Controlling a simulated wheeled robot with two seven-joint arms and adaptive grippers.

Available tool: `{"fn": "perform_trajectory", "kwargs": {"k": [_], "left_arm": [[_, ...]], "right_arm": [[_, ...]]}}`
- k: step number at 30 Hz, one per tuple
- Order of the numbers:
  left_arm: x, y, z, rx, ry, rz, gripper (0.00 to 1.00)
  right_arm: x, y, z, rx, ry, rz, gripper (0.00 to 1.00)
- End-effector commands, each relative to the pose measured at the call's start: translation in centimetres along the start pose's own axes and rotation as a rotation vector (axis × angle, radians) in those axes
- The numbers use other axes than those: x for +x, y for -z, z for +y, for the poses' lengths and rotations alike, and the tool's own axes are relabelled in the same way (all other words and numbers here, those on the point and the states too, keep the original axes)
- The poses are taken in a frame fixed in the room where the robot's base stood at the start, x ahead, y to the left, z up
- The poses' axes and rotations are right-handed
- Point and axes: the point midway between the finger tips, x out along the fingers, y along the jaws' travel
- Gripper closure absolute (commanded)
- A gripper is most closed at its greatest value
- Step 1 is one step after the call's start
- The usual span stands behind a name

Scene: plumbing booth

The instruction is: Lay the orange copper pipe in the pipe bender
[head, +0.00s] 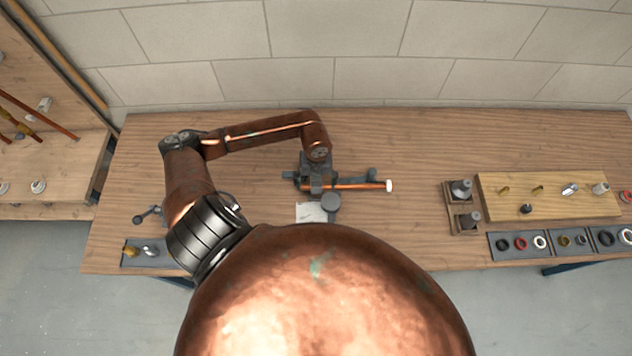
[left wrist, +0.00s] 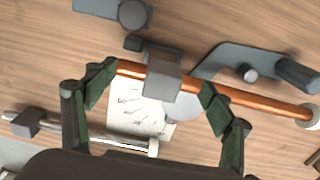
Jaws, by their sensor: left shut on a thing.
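The orange copper pipe (head: 360,187) lies level, with a white cap at its right end; it also crosses the left wrist view (left wrist: 265,105). A grey block (left wrist: 163,77) sits around or over the pipe. My left gripper (head: 316,183) is on the pipe's left part, its two fingers (left wrist: 158,82) on either side of the block. The grey pipe bender (head: 331,203) is beneath, with a pale marked dial plate (left wrist: 128,108) and a round grey disc partly hidden by pipe and block. I cannot tell whether the pipe touches the bender. My right gripper is out of view.
A wooden board (head: 550,207) with small fittings stands at the right, beside a holder (head: 461,221) and trays of rings (head: 519,243). A small tray (head: 146,252) lies at front left. A pipe rack (head: 40,140) is at far left. The bench back right is clear.

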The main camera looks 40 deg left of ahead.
Motion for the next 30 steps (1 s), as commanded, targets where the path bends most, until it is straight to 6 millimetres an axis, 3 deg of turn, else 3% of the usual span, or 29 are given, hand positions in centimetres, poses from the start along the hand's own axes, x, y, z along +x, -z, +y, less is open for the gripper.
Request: {"fn": "perform_trajectory", "kwargs": {"k": [21, 30], "left_arm": [[3.5, 0.0, 0.0, 0.000, 0.000, 0.000, 0.56], [3.8, 0.0, -0.1, 0.000, 0.001, -0.001, 0.56]], "right_arm": [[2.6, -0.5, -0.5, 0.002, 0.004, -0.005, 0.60], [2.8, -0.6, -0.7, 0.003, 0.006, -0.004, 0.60]]}}
